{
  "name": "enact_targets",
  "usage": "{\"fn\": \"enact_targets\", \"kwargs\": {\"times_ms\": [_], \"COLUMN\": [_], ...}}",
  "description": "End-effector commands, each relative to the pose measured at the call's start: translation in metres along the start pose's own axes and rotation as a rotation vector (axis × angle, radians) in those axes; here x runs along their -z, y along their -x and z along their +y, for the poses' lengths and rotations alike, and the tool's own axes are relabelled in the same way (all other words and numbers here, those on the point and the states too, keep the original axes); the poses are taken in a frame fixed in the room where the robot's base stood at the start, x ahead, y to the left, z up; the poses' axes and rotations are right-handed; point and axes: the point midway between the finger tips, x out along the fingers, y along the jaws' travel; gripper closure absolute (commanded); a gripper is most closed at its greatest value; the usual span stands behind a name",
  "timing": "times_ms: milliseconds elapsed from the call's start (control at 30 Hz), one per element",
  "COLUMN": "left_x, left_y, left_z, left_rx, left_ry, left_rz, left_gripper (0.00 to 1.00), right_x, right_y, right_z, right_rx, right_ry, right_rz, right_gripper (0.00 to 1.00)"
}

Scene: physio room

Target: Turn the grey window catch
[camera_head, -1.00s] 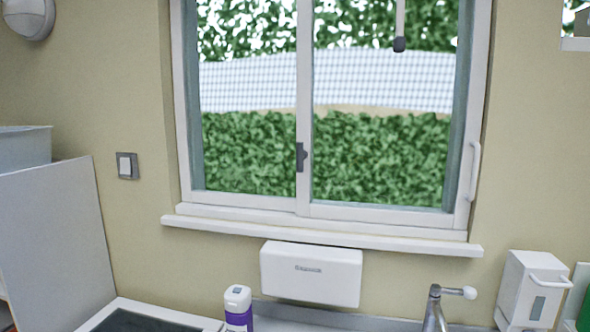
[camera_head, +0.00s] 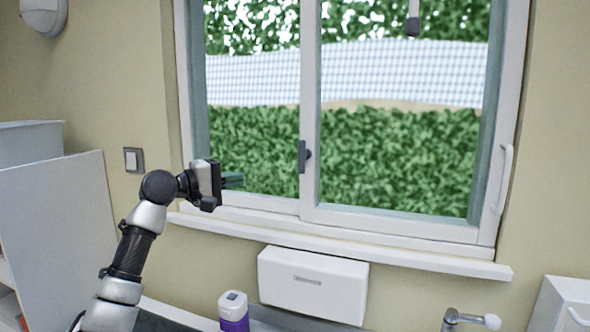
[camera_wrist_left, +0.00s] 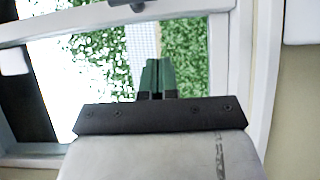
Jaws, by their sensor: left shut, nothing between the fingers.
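The grey window catch (camera_head: 304,156) sits on the upright middle bar of the sliding window, its small lever sticking out to the right. My left gripper (camera_head: 238,180) has its thin dark green fingers pointing right, to the left of the catch and slightly lower, apart from it. The fingers are shut with nothing between them. In the left wrist view the gripper (camera_wrist_left: 157,66) also shows closed, and a dark part that looks like the catch (camera_wrist_left: 128,3) is cut off at the top edge. My right gripper is not in view.
The white window sill (camera_head: 340,246) runs below the window. A white box (camera_head: 313,284) hangs under it. A purple-and-white bottle (camera_head: 234,312) and a tap (camera_head: 470,320) stand below. A pale handle (camera_head: 503,180) is on the window's right edge. A light switch (camera_head: 133,160) is at left.

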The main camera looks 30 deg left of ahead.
Motion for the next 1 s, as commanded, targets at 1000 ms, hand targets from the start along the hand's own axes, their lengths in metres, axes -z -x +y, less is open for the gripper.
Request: {"fn": "enact_targets", "kwargs": {"times_ms": [1000], "left_x": [0.002], "left_y": [-0.099], "left_z": [0.016], "left_rx": [-0.02], "left_ry": [0.019], "left_rz": [-0.001], "left_gripper": [1.0], "right_x": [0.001], "right_y": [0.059], "right_z": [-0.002], "right_rx": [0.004], "right_ry": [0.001], "right_rz": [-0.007], "right_gripper": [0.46]}}
